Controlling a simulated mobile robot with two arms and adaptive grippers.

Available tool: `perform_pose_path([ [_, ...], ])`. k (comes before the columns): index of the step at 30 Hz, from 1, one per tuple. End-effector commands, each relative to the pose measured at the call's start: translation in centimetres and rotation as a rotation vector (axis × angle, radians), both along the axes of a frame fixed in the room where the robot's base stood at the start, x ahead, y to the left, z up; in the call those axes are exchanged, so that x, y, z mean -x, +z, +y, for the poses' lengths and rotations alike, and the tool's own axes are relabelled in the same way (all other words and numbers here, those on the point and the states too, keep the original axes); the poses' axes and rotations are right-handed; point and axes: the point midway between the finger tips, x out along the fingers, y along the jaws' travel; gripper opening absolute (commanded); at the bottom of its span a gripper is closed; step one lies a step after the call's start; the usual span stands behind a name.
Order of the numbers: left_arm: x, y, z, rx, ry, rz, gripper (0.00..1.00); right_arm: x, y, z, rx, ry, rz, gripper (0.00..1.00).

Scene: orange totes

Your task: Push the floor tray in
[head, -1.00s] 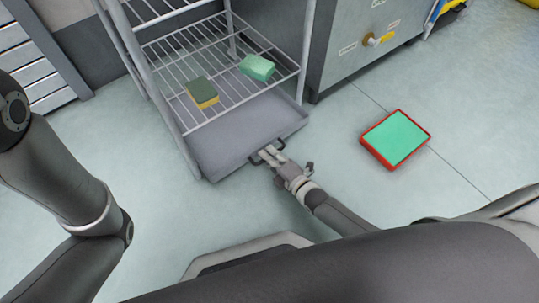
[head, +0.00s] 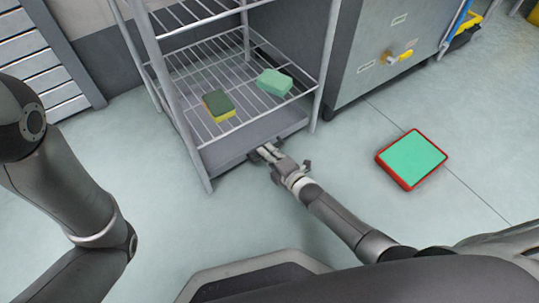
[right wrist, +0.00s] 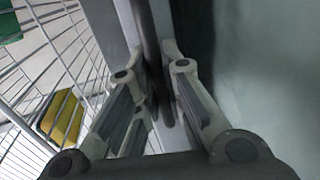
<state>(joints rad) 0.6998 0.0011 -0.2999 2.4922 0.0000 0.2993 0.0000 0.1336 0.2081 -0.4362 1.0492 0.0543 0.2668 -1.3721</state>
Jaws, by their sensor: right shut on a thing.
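The grey floor tray (head: 228,153) lies under the lowest wire shelf of the rack, with only its front strip showing past the shelf edge. My right gripper (head: 262,151) is at the tray's front edge, shut on the tray's dark handle. In the right wrist view the handle (right wrist: 152,50) runs between the two fingers (right wrist: 158,85). The back of the tray is hidden under the shelf. My left arm shows at the left of the head view, but its gripper is out of the picture.
The wire rack (head: 176,90) holds a green and yellow sponge (head: 219,105) and a green block (head: 274,82) on its low shelf. A grey cabinet (head: 385,50) stands right of it. A red tray with a green top (head: 411,159) lies on the floor at right. Floor before the rack is clear.

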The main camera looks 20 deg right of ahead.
Motion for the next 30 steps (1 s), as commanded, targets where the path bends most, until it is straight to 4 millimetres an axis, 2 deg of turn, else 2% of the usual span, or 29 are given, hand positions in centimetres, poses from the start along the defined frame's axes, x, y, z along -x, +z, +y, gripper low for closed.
perform_pose_path([
  [2,0.1,-0.1,0.0,0.001,-0.001,-0.003,0.32,-0.3,0.2,0.0,0.000,-0.002,-0.002,0.00],
  [3,0.2,-0.1,0.0,0.001,-0.001,-0.004,0.32,-0.3,0.2,0.0,0.000,-0.002,-0.002,0.11],
  [8,0.5,-0.1,0.1,0.003,-0.002,-0.011,0.32,-0.3,0.2,0.0,-0.001,-0.002,-0.003,0.31],
  [22,0.4,0.0,0.2,0.005,-0.004,-0.006,0.32,0.0,0.3,-0.1,-0.002,-0.001,-0.006,0.32],
  [26,0.4,-0.1,0.2,0.004,-0.003,-0.007,0.32,1.2,0.4,-0.6,0.000,-0.001,-0.002,0.32],
  [30,0.4,-0.1,0.1,0.003,-0.003,-0.008,0.32,3.4,0.8,-1.3,0.001,-0.001,-0.001,0.32],
])
